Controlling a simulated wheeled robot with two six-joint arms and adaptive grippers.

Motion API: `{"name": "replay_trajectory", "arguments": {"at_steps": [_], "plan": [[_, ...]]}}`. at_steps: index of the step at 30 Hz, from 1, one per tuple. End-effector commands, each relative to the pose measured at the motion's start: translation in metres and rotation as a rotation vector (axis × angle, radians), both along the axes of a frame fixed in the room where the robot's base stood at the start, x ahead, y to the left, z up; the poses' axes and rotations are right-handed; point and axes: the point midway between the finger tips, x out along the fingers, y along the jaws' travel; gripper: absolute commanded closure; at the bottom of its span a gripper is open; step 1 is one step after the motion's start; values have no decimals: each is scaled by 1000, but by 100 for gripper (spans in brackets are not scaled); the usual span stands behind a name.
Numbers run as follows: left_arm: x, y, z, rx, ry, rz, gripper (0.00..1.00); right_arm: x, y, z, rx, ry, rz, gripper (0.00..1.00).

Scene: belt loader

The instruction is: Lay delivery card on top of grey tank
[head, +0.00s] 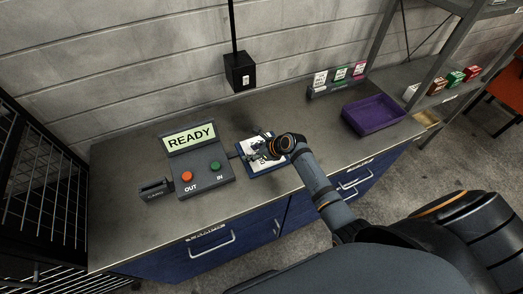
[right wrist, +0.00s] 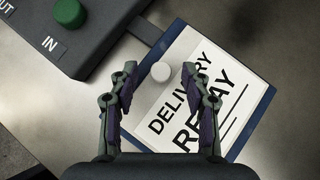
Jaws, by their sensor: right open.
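The delivery card (right wrist: 190,105) is white with black lettering and lies on a blue holder (right wrist: 262,105) on the counter. A white round knob (right wrist: 162,71) shows on the card. In the head view the card (head: 268,164) is partly covered by my right gripper (head: 256,148). In the right wrist view that gripper (right wrist: 158,86) is open above the card, its fingers on either side of the knob; contact cannot be told. I see no tank that I can make out. My left gripper is out of view.
A dark control box (head: 204,177) with a READY screen (head: 190,137), an orange and a green button stands left of the card. A purple tray (head: 372,116) and a rack of small cards (head: 338,83) are to the right. The counter (head: 122,217) is bare at front left.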

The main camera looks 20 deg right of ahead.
Motion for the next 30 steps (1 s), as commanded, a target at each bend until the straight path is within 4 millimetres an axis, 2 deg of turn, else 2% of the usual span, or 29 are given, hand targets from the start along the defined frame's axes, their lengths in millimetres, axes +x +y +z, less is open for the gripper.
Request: {"name": "replay_trajectory", "arguments": {"at_steps": [8,18,19,30], "plan": [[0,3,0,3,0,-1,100,3,2,-5,-1,-1,0,52],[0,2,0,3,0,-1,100,3,2,-4,-1,-1,0,98],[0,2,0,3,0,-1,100,3,2,-4,-1,-1,0,100],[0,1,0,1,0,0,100,3,2,-4,-1,-1,0,100]]}}
